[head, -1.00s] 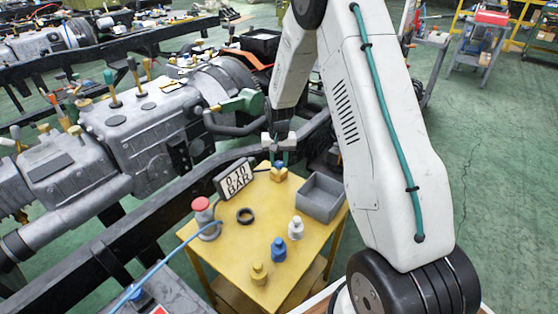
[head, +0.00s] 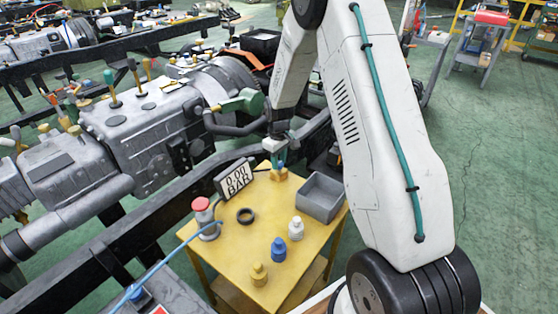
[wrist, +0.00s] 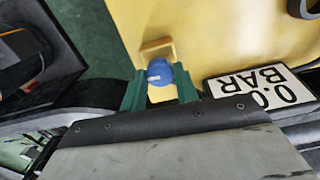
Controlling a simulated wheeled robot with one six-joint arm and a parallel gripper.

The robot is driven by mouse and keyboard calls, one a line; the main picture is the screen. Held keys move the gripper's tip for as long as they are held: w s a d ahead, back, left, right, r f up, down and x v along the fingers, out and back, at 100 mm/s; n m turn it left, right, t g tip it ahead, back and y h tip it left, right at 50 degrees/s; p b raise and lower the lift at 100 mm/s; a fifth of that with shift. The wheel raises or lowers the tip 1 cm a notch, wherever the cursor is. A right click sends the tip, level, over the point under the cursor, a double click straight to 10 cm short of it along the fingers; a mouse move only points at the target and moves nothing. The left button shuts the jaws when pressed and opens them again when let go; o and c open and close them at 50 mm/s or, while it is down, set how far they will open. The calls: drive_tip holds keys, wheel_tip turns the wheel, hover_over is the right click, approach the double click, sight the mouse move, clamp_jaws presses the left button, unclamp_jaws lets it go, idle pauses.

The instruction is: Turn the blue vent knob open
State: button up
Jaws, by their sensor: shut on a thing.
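The blue vent knob (wrist: 160,72) sits on a brass-yellow fitting at the back corner of the yellow table. In the head view the knob (head: 281,165) shows only in small part below my gripper (head: 275,155). In the wrist view the green fingers of my gripper (wrist: 160,78) stand on both sides of the knob and are shut on it. A pale mark shows on the knob's top. The display (head: 235,180) beside the fitting reads 0.00 BAR; it is partly seen in the wrist view (wrist: 262,92).
On the yellow table (head: 225,262) are a red-capped cylinder (head: 205,218) with a blue hose, a black ring (head: 245,216), a grey bin (head: 320,198), and white (head: 296,228), blue (head: 278,249) and yellow (head: 259,274) capped pieces. A dark chassis rail runs close behind the table.

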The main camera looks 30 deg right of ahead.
sight(279, 163)
drive_tip(key=shift+n, duration=0.4)
drive_tip(key=o, duration=1)
drive_tip(key=shift+r, duration=0.1)
wheel_tip(279, 163, up, 8)
drive_tip(key=shift+f, duration=0.1)
